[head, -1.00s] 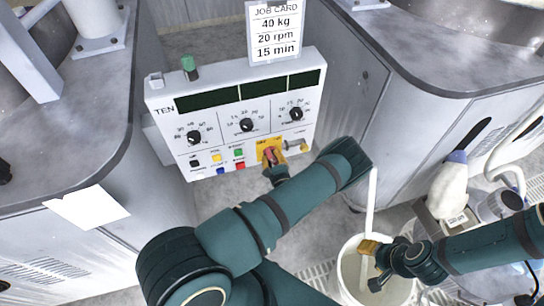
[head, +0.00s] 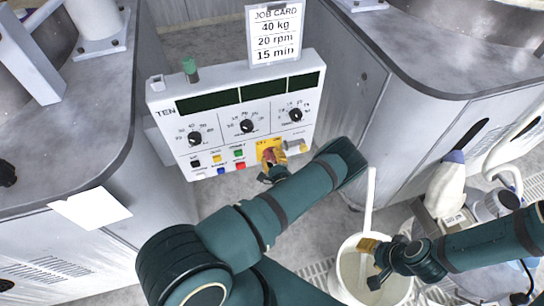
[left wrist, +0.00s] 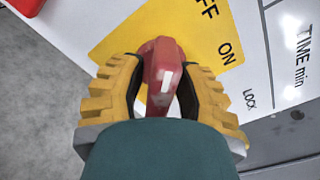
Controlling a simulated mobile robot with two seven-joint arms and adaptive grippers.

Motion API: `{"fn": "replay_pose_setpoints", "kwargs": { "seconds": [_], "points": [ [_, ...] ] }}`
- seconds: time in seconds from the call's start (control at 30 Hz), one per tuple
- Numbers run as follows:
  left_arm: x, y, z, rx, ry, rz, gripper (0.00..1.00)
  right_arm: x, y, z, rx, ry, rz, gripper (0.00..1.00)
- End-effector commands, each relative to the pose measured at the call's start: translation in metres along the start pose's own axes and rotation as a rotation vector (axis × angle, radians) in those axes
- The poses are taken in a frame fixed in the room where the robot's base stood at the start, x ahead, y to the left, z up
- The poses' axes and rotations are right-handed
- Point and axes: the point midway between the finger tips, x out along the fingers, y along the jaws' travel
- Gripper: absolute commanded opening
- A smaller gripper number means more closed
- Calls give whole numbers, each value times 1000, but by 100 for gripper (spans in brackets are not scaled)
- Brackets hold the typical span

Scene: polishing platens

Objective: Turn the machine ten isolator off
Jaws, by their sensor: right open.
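The machine ten panel (head: 180,125) is a white box marked TEN, in the middle of the head view. Its isolator is a red handle (head: 269,156) on a yellow plate (head: 262,145) at the panel's lower right. The plate (left wrist: 215,35) shows OFF, partly cut off, and ON. I cannot tell which mark the handle points at. My right gripper (head: 369,265) is open and empty over the bucket.
Lit-less displays, knobs (head: 246,126) and coloured buttons (head: 238,166) sit near the isolator. A job card (head: 274,32) stands above the panel. Grey machine housings flank it. A white bucket (head: 345,270) with a pale stick and a white bottle (head: 447,188) are at the right.

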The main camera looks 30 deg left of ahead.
Motion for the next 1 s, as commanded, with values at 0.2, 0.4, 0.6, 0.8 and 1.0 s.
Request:
{"fn": "replay_pose_setpoints", "kwargs": {
  "seconds": [0.2,0.4,0.6,0.8,1.0],
  "points": [
    [-2,0,0,2,1,1,32,0,0,0,0,0,0,47],
    [-23,0,-1,3,2,0,32,0,0,0,0,0,0,47],
    [-64,0,0,4,4,-1,32,0,0,0,0,0,0,47],
    [-99,0,0,2,2,-1,32,0,0,0,0,0,0,47],
    [-117,0,0,1,1,0,32,0,0,0,0,0,0,47]
  ]
}}
